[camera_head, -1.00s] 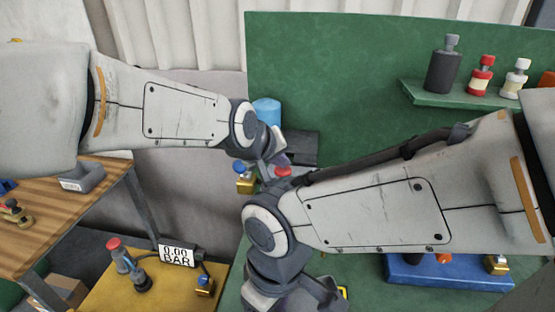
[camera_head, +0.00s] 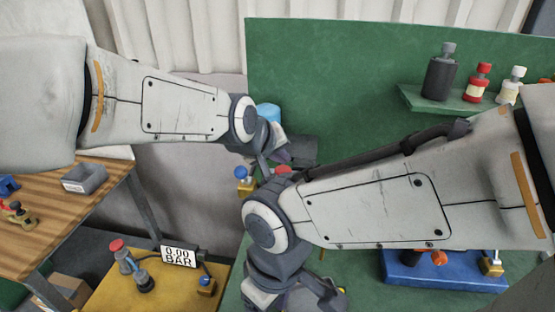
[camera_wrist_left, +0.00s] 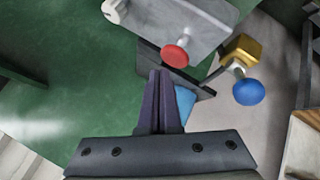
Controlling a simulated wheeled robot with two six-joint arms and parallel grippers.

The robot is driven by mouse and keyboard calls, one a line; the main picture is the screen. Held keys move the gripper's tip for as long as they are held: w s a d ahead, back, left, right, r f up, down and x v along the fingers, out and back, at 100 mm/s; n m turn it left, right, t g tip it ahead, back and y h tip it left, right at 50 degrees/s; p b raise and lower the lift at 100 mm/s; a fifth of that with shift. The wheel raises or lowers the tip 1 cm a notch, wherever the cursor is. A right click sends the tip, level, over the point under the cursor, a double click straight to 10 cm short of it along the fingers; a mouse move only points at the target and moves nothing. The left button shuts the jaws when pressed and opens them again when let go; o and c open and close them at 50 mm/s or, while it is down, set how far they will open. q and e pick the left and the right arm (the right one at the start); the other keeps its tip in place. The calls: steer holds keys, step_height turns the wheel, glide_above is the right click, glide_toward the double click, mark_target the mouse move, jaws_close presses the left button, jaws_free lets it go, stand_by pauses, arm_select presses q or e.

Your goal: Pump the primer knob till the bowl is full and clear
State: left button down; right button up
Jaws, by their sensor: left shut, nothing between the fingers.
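A red knob (camera_wrist_left: 175,56) on a grey plate (camera_wrist_left: 200,25) and a blue ball knob (camera_wrist_left: 249,92) on a brass block (camera_wrist_left: 242,49) show in the left wrist view. Which one is the primer knob is not clear, and I cannot make out the bowl. In the head view the blue knob (camera_head: 241,172) and part of the red knob (camera_head: 283,169) show between my arms. My left gripper (camera_wrist_left: 160,72) is shut and empty, its tips close to the red knob; whether they touch cannot be told. It also shows in the head view (camera_head: 283,156). My right gripper (camera_head: 325,294) is partly cut off at the bottom.
A wooden table (camera_head: 100,205) stands at left. A blue tray (camera_head: 440,277) lies at right. A green shelf (camera_head: 455,104) holds bottles. My right arm crosses the middle.

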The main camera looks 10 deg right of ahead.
mark_target(281, 172)
arm_select(q)
step_height(281, 172, up, 5)
steer(key=p, duration=0.4)
steer(key=shift+r, duration=0.1)
stand_by(0.3)
stand_by(0.4)
